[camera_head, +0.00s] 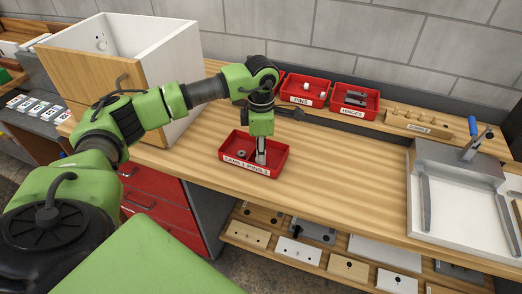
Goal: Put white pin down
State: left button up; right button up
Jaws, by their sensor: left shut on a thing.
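My left gripper (261,156) points straight down into a red tray (279,171) on the wooden bench. The tray has two compartments and a white label on its front, which seems to read "CAMS" and "PINS". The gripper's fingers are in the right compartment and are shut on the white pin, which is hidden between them. I cannot tell whether the pin touches the tray floor. A grey round part (241,153) lies in the left compartment. My right gripper is out of view.
Behind stand a red bin of white pins (304,91), a red bin labelled HINGES (355,99) and a wooden dowel block (417,122). A white board in a metal fixture (465,205) is at the right. A white cabinet with a wooden front (90,70) stands at the left. The bench middle is clear.

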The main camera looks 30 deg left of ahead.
pick_arm(q)
jog(key=shift+f, duration=0.35)
jog(key=shift+f, duration=0.15)
jog(key=o, duration=0.4)
jog(key=shift+o, duration=0.2)
